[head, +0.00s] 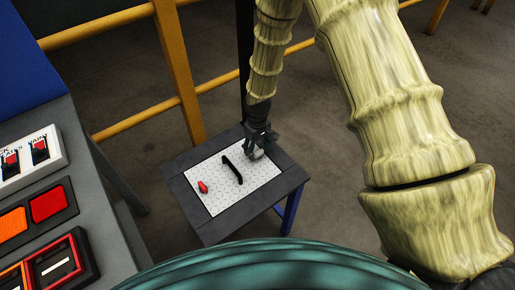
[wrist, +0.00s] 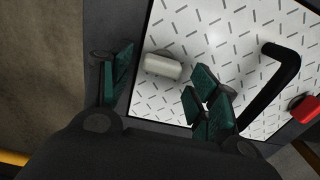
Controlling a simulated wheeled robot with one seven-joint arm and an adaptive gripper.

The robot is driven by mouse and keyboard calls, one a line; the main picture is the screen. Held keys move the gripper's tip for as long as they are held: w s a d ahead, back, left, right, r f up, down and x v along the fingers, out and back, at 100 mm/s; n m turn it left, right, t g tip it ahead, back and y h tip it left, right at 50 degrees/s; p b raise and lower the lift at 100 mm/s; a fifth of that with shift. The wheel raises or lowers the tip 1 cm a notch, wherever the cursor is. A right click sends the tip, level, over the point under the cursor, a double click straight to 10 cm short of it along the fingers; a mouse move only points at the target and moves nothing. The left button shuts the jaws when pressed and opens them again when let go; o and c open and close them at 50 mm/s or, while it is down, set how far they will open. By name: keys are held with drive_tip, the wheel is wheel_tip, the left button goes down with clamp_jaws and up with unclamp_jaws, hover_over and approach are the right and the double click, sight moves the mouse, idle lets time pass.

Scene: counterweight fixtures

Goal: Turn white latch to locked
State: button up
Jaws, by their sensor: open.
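The white latch (wrist: 164,67) is a short rounded white piece on a white diamond-patterned plate (wrist: 215,25). In the wrist view it lies beyond and between the spread fingers of my gripper (wrist: 158,88), which is open and empty. In the head view my gripper (head: 260,148) is low over the far right part of the plate (head: 228,197), and the white latch (head: 257,155) shows only partly beneath it. I cannot tell whether any finger touches the latch.
A black curved handle (head: 233,169) and a red latch (head: 203,187) sit on the same plate, left of my gripper. The plate lies on a small dark table (head: 180,183). A console with red switches (head: 40,148) stands at left. Yellow railing (head: 180,75) runs behind.

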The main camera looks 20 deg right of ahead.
drive_tip(key=shift+f, duration=0.35)
drive_tip(key=c, duration=1)
